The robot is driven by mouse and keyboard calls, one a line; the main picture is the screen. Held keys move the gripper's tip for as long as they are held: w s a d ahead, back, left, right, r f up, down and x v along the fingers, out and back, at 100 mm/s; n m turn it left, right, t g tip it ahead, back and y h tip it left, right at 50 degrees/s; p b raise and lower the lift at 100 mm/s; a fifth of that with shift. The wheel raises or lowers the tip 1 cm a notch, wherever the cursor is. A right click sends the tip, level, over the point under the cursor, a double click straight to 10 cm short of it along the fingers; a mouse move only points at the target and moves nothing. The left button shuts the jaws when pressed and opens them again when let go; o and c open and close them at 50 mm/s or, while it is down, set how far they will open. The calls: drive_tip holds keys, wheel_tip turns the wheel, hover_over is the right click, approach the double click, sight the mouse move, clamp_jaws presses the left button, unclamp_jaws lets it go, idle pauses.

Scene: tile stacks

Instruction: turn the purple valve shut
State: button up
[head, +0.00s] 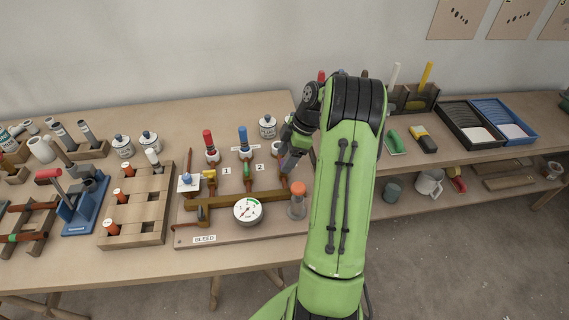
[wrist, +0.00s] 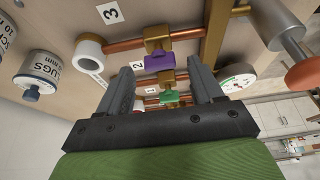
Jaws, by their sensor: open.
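The purple valve (wrist: 160,62) has a small flat handle on a brass body, set on a copper pipe (wrist: 125,46). Its handle looks roughly in line with the pipe. My gripper (wrist: 160,70) is open, its two dark fingers apart on the left and right of the purple handle in the picture. I cannot tell whether either finger touches it or how deep they reach. In the head view my gripper (head: 287,158) is over the right side of the pipe board, and my arm hides most of the purple valve there.
A green valve (wrist: 170,97) sits on the neighbouring pipe. A pressure gauge (head: 248,210) and an orange-topped post (head: 297,200) stand close by on the board. Red (head: 208,142) and blue (head: 243,138) capped posts and a white jar (head: 267,127) stand behind.

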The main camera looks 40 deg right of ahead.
drive_tip(key=shift+w+a+f, duration=0.15)
drive_tip(key=shift+a+f, duration=0.05)
drive_tip(key=shift+f, duration=0.5)
drive_tip(key=shift+c, duration=0.5)
drive_tip(key=c, duration=1)
drive_tip(key=shift+o, duration=0.2)
